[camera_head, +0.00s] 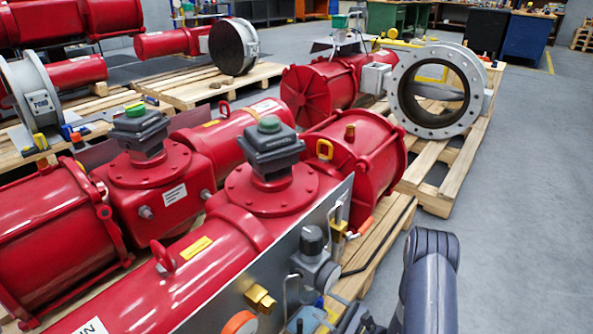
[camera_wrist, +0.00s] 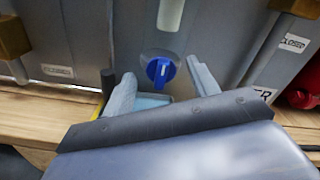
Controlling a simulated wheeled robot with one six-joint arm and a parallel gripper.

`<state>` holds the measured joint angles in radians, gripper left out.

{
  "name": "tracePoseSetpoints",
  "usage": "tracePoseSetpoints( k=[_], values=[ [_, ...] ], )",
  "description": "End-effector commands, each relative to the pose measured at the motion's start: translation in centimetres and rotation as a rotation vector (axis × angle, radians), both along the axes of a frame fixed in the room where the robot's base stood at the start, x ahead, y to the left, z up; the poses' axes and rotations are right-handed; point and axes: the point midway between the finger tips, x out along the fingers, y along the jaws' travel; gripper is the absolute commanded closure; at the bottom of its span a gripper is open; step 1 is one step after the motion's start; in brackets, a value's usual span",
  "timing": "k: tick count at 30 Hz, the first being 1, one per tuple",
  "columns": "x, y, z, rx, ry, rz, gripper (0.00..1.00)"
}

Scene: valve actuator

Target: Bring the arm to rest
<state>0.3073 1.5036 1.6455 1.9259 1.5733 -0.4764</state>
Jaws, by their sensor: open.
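My arm (camera_head: 428,285) shows at the lower right of the head view, beside the red valve actuator (camera_head: 275,190). My gripper (camera_wrist: 162,88) shows in the wrist view with its two grey fingers apart. It is open and nothing is between the fingertips except, in line of sight, a blue knob (camera_wrist: 160,71) on a grey panel (camera_wrist: 115,30). I cannot tell how far the fingertips are from the knob. The gripper itself is not visible in the head view.
A second red actuator stands on a wooden pallet (camera_head: 437,192) with a large grey flanged ring (camera_head: 398,92) at its end. Gauges and brass fittings (camera_head: 260,298) are mounted on the near panel. The grey floor (camera_head: 530,200) on the right is clear.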

Motion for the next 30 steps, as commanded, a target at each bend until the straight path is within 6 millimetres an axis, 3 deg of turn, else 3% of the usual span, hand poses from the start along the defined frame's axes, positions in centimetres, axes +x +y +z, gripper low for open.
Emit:
tracePoseSetpoints(
  k=[15,30],
  values=[
    [0.16,-0.13,0.06,0.235,0.301,0.000,0.44],
    [0.19,-0.15,0.06,0.288,0.370,0.000,0.44]
  ],
)
